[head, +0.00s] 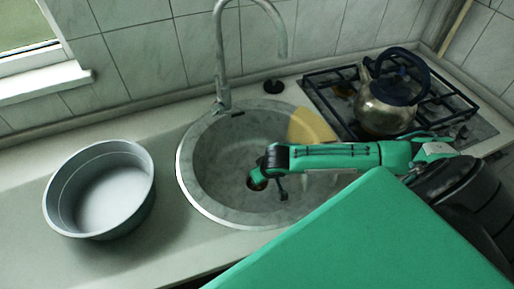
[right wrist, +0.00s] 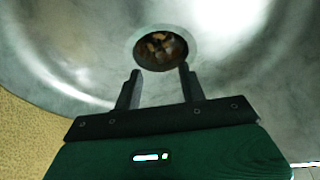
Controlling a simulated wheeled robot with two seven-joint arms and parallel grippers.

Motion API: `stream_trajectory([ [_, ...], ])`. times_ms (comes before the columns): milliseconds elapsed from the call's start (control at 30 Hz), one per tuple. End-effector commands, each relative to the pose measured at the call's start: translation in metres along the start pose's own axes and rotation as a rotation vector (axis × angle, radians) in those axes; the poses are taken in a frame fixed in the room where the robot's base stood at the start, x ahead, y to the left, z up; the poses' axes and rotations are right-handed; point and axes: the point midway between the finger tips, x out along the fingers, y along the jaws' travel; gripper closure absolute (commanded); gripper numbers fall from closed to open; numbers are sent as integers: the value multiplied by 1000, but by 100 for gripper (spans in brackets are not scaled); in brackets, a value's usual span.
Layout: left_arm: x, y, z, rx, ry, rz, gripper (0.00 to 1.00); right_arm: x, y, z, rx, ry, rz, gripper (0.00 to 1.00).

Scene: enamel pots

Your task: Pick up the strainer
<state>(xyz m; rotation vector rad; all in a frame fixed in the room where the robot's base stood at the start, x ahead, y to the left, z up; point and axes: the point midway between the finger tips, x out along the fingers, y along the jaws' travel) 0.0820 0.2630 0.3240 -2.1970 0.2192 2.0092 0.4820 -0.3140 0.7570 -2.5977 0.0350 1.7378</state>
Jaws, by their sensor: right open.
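The strainer sits in the drain at the bottom of the round sink, a small dark round opening with brown and orange bits in it; it shows in the right wrist view (right wrist: 161,47) and partly in the head view (head: 257,183). My right gripper (head: 268,184) reaches into the sink from the right. In the right wrist view its two fingers (right wrist: 158,82) are apart with nothing between them, and the strainer appears just beyond the fingertips. I cannot tell the exact gap to it. My left gripper is not in view.
The sink (head: 205,205) has a tall faucet (head: 221,60) behind it. A yellow board-like piece (head: 310,127) is at its right rim. A grey basin (head: 62,215) stands left. A kettle (head: 385,110) stands on the stove at right. A black disc (head: 273,87) lies behind the sink.

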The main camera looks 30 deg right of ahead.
Motion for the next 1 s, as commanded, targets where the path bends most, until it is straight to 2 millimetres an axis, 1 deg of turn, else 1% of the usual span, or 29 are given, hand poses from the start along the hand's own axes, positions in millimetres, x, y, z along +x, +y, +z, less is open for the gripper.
stream_trajectory([
  [267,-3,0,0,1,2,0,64,19,-1,0,-1,0,1,59],
  [433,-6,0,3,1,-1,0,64,44,-2,1,-1,-1,1,59],
  [533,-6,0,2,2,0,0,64,54,-2,0,-1,0,0,59],
  [667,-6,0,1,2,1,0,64,60,-2,1,-2,0,0,59],
  [867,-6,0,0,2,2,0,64,61,-2,1,-2,0,0,59],
  [1000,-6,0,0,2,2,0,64,60,-1,1,-2,0,0,86],
])
